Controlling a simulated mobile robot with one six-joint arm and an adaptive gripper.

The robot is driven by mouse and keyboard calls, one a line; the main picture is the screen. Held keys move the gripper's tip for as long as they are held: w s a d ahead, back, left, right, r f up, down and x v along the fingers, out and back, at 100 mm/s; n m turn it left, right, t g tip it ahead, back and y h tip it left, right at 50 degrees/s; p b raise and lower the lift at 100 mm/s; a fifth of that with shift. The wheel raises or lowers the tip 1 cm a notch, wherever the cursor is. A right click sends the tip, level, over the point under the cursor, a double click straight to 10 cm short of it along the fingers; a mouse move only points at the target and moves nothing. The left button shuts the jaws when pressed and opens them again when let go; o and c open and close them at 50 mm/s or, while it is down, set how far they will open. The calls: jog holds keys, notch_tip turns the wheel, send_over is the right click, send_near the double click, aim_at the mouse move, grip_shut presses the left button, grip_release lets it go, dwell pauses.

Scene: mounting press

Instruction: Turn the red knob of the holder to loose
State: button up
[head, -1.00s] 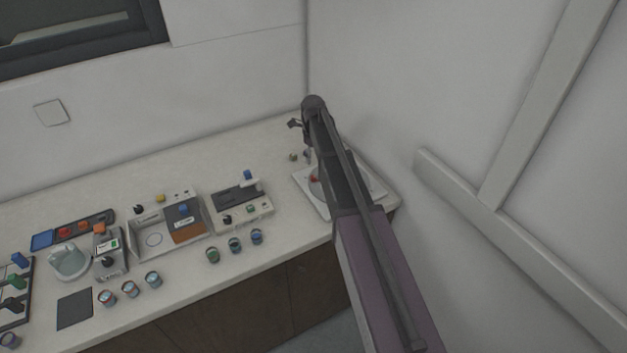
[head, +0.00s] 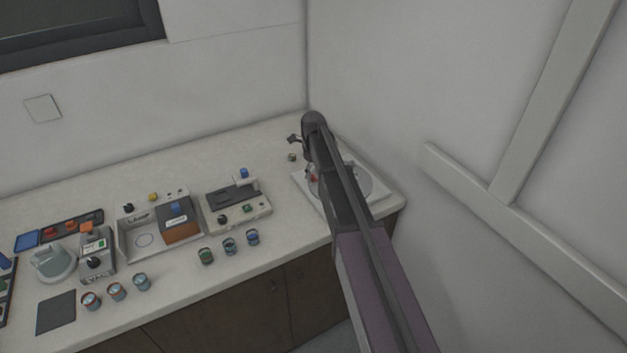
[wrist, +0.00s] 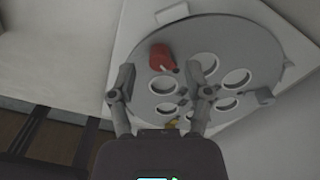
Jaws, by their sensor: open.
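The holder is a grey round plate (wrist: 235,55) with several white-rimmed holes, on a white square base (head: 385,198) at the right end of the counter. The red knob (wrist: 161,57) sits near the plate's left edge in the wrist view, with a small pale pointer on it. In the head view the red knob (head: 313,178) shows as a small red spot beside my arm. My gripper (wrist: 160,72) is open, its two fingers spread below the knob in the picture. The knob appears beyond the left fingertip, and no contact shows. My arm hides much of the plate in the head view.
Left of the holder stand a grey device (head: 237,205) with knobs and a tray-like machine (head: 160,228). Several small cups (head: 229,246) line the counter's front. The wall (head: 400,110) is close on the right. Free counter lies behind the devices.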

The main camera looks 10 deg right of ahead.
jog(key=shift+f+b, duration=0.7)
jog(key=shift+f, duration=0.25)
jog(key=shift+c, duration=0.2)
